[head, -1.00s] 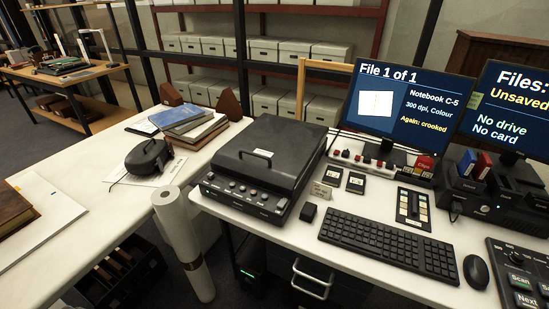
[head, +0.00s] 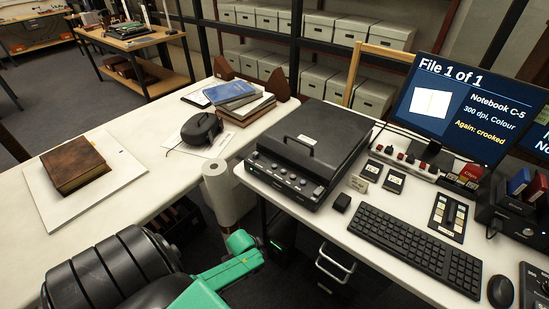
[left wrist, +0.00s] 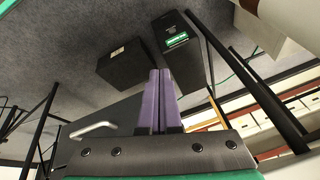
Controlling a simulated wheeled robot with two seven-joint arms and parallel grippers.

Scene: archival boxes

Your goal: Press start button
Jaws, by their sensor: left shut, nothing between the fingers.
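The black flatbed scanner (head: 305,150) sits lid down on the white desk in the head view, with a row of knobs and buttons (head: 285,178) along its front panel. Their labels are too small to read, so I cannot tell which one is the start button. A dark control box (head: 535,290) is cut off at the lower right edge. My left arm comes in low at the left, below the scanner's front. In the left wrist view my left gripper (left wrist: 159,72) has its purple fingers together and empty, below desk level. My right gripper is not in view.
A keyboard (head: 413,250), mouse (head: 500,291) and small black block (head: 342,203) lie right of the scanner. A monitor (head: 447,112) reads "Again: crooked". A white paper roll (head: 222,190) stands by the desk gap. A black computer case (left wrist: 180,42) is under the desk.

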